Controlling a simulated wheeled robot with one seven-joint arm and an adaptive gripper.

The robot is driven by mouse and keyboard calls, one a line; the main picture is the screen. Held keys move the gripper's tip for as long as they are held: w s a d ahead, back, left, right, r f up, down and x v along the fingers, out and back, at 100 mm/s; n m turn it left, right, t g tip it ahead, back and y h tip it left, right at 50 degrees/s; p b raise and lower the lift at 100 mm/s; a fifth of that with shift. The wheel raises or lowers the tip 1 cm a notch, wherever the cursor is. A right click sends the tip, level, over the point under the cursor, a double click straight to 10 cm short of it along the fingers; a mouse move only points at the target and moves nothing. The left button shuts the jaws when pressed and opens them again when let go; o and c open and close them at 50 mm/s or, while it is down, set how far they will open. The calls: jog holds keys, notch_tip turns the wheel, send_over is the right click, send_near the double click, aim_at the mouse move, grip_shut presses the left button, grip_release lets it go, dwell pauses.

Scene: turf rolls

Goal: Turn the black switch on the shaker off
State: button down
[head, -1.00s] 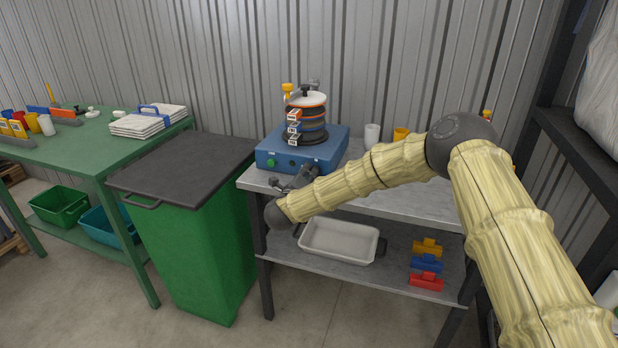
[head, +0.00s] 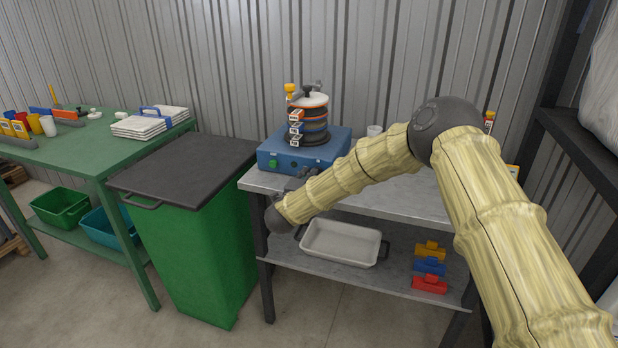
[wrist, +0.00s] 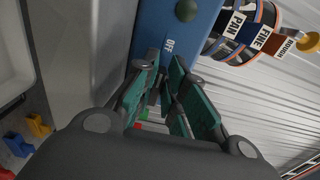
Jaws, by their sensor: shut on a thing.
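The shaker (head: 330,149) is a blue box on the grey table, carrying a stack of round sieves (head: 310,122). In the head view my gripper (head: 301,177) is small and dark against the shaker's lower front.
A green bin (head: 205,235) with a black lid stands left of the grey table (head: 420,200). A white cup (head: 374,131) stands right of the shaker. A tray (head: 342,243) and coloured blocks (head: 430,266) lie on the lower shelf. A dark rack (head: 575,130) stands at right.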

dwell(0.4)
jog(key=c, duration=1.5)
grip_release()
jog(key=v, duration=1.2)
